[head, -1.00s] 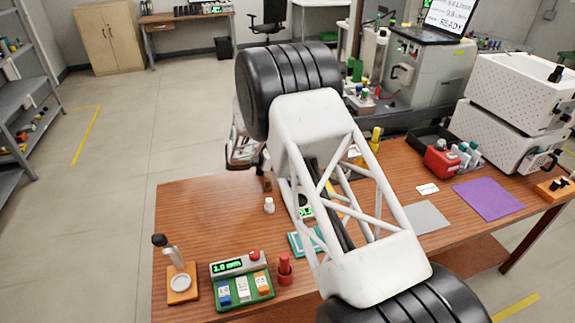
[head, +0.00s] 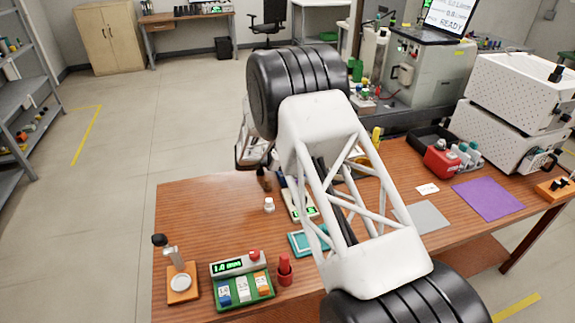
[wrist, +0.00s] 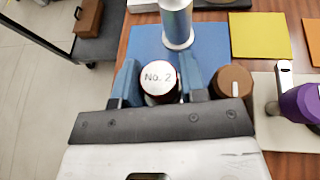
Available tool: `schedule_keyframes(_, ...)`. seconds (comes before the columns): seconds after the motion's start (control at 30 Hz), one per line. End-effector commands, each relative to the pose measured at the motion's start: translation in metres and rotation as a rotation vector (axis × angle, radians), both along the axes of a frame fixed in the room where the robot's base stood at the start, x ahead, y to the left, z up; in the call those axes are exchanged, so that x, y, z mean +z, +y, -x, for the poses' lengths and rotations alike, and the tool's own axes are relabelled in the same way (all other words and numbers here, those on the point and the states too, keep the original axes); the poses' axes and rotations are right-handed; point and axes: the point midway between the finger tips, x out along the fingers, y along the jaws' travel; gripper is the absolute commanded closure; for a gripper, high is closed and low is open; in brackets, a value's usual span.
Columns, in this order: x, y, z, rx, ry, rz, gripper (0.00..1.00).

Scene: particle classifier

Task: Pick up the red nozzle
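A red nozzle-like piece (head: 285,268), a cylinder with a narrower top, stands upright near the table's front edge, right of the green control box. My gripper (wrist: 158,78) is far from it, over the far left part of the table. Its blue fingers are spread, with a round white top marked "No. 2" (wrist: 158,77) between them in the wrist view. Dark red shows at that object's side. I cannot tell whether the fingers touch it. The fingertips are not clear in the head view.
A brown-capped item (wrist: 232,82) stands close right of the fingers; a silver-blue cylinder (wrist: 177,22) stands ahead on a blue mat (wrist: 207,45). A white bottle (head: 269,205), green control box (head: 242,283) and orange-based stand (head: 182,284) occupy the table's left part.

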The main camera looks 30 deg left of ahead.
Motion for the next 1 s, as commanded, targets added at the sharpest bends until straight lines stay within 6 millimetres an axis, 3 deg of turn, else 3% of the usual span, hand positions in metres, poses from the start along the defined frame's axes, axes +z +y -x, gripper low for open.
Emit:
schedule_keyframes(0.03,0.0,0.0,0.0,0.0,0.0,0.0,0.69)
schedule_keyframes(0.2,0.0,0.0,0.0,0.0,0.0,0.0,0.91)
schedule_keyframes(0.63,0.01,0.0,0.0,-0.001,-0.001,-0.001,0.91)
schedule_keyframes(1.0,0.059,0.0,0.0,0.0,-0.001,-0.002,0.91)
